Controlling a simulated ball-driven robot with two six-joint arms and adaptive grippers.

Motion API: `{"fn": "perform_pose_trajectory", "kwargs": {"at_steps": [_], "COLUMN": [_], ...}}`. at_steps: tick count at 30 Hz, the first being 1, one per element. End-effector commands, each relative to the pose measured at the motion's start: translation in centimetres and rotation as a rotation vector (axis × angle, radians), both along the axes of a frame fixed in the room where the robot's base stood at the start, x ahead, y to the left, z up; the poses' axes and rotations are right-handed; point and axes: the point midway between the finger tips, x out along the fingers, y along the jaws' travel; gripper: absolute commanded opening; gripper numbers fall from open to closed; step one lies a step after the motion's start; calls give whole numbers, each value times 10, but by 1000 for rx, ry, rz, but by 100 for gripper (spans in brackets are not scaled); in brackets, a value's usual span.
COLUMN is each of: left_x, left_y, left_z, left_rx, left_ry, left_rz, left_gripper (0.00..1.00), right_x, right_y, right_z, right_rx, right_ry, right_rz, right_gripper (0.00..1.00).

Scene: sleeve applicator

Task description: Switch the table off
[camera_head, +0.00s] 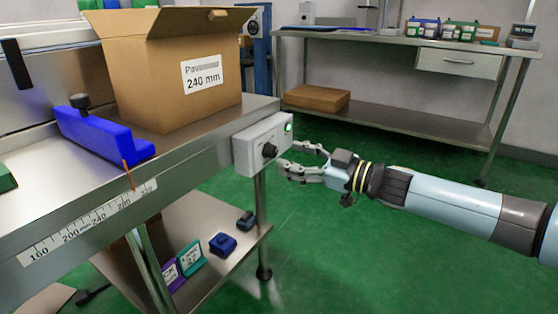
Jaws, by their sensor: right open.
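The metal table (187,155) of the sleeve applicator stands on the left. A grey control box (245,155) is fixed to its front right corner. The box has a black rotary knob (269,150) on its front face and a green light (288,127), which is lit, near its upper right. My right gripper (297,160) comes in from the right and is open, its fingers just right of the knob and below the light. I cannot tell if a finger touches the box. My left gripper is not in view.
An open cardboard box (150,90) labelled 240 mm stands on the table behind a blue guide (100,135). A ruler scale (85,225) runs along the table's front. A lower shelf (190,285) holds small items. A steel bench (400,40) stands behind; green floor (370,240) is clear.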

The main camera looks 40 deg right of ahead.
Motion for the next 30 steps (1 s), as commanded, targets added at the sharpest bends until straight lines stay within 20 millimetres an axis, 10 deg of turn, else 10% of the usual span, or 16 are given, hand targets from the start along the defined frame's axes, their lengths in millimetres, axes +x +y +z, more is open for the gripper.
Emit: {"fn": "perform_pose_trajectory", "kwargs": {"at_steps": [19,30], "left_x": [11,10], "left_y": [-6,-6], "left_z": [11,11], "left_rx": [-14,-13], "left_ry": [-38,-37], "left_rz": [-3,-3], "left_gripper": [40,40], "right_x": [39,38], "right_y": [16,16], "right_z": [0,0], "right_rx": [1,1], "right_ry": [1,1], "right_rz": [-1,-1], "right_gripper": [52,3]}}
